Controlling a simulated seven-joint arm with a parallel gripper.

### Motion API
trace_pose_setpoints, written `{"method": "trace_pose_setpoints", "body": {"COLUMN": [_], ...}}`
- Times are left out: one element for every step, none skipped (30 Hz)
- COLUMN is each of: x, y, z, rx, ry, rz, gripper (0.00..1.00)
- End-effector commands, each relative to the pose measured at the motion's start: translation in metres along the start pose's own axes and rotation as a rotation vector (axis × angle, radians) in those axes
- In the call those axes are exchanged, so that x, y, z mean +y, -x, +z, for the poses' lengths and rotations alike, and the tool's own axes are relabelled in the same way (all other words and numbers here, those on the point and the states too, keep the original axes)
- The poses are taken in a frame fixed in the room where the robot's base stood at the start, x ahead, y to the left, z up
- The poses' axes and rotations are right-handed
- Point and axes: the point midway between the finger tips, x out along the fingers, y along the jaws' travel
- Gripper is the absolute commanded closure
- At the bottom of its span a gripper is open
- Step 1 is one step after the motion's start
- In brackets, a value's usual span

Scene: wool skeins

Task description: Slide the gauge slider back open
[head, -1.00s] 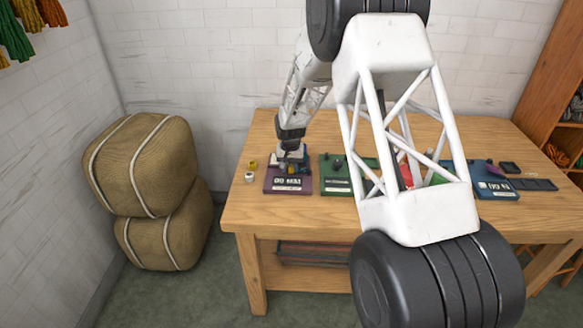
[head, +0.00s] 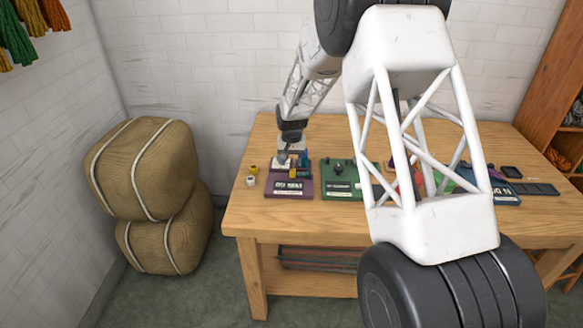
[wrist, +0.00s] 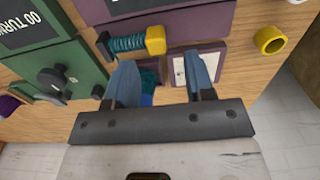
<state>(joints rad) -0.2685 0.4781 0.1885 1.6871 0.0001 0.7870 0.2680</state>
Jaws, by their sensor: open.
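The purple gauge board (head: 304,194) stands at the left of the table, with a dark display on its front. In the wrist view the purple board (wrist: 195,18) carries a yellow slider block (wrist: 155,40) at one end of a teal coil (wrist: 127,44). I cannot tell for sure how far along its travel the block sits. My gripper (wrist: 160,62) has two blue fingers spread apart with nothing held between them. They are close to the yellow block but appear apart from it. In the head view my gripper (head: 293,160) is over the back of the purple board.
A green board (head: 341,192) with a dark knob stands just right of the purple one. A yellow ring (wrist: 270,40) and a white one (head: 250,181) lie on the bare wood left of it. My arm hides part of the boards further right.

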Motion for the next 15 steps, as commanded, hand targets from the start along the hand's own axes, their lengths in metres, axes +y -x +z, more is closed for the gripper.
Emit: {"method": "trace_pose_setpoints", "body": {"x": [0.0, 0.0, 0.0, 0.0, 0.0, 0.0, 0.0, 0.0, 0.0, 0.0, 0.0, 0.0, 0.0, 0.0, 0.0], "y": [0.006, 0.009, 0.013, 0.016, 0.018, 0.021, 0.022, 0.024, 0.025, 0.025, 0.025, 0.025, 0.025, 0.025, 0.025], "z": [0.0, 0.0, 0.0, 0.0, 0.0, 0.0, 0.0, 0.0, 0.0, 0.0, 0.0, 0.0, 0.0, 0.0, 0.0], "rx": [0.0, 0.0, 0.0, 0.0, 0.0, 0.0, 0.0, 0.0, 0.0, -0.001, -0.001, -0.001, -0.001, -0.001, -0.001], "ry": [0.0, 0.0, 0.0, 0.0, 0.0, 0.0, 0.0, 0.0, 0.0, 0.0, 0.0, 0.0, 0.0, 0.0, 0.0], "rz": [0.0, 0.0, 0.0, 0.0, 0.0, 0.0, 0.0, 0.0, 0.0, 0.0, 0.0, 0.0, 0.0, 0.0, 0.0], "gripper": [0.51, 0.51, 0.51, 0.51, 0.51, 0.51, 0.51, 0.51, 0.51, 0.51, 0.51, 0.51, 0.51, 0.51, 0.51]}}
